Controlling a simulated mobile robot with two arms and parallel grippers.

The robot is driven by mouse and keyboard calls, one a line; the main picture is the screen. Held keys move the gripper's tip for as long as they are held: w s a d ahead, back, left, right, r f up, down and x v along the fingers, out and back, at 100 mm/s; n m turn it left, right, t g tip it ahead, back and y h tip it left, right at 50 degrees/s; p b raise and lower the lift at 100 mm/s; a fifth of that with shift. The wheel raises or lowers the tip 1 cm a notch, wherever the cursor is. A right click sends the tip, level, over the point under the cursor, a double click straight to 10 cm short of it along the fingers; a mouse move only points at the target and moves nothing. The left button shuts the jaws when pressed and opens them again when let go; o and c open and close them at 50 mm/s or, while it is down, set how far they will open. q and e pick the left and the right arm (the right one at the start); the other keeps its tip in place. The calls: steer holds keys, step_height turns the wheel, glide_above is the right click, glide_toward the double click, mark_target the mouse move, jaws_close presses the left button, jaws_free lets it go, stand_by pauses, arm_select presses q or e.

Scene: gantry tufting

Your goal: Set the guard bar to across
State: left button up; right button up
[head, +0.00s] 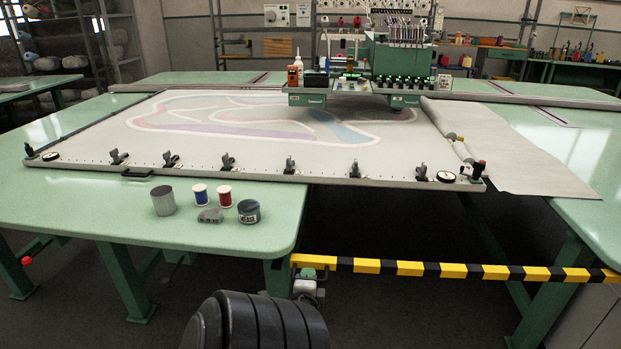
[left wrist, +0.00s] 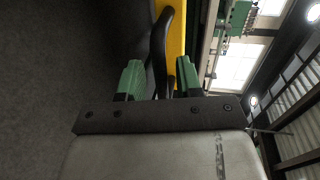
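The guard bar (head: 430,269), striped yellow and black, lies level in the head view, spanning the gap from the left table's front corner to the right table. A yellow part of it (left wrist: 178,22) shows in the left wrist view, with a curved black handle (left wrist: 160,50) beside it. My left gripper (head: 308,284) is at the bar's left end, just below it. In the left wrist view its two green fingers (left wrist: 159,80) stand apart with the black handle between them; I see no clear grip on it. My right gripper is not in view.
The green table (head: 80,210) carries a framed cloth (head: 250,150) with black clamps along its front edge. Cans and spools, including a grey can (head: 163,200), stand near the front. A tufting machine (head: 400,70) stands behind. Dark floor is open below the bar.

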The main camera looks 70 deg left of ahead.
arm_select(q)
steer(key=shift+w, duration=0.1)
steer(key=shift+d+r, duration=0.1)
steer(key=shift+d, duration=0.1)
steer(key=v, duration=1)
steer(key=shift+s+d, duration=0.15)
steer(key=shift+s, duration=0.1)
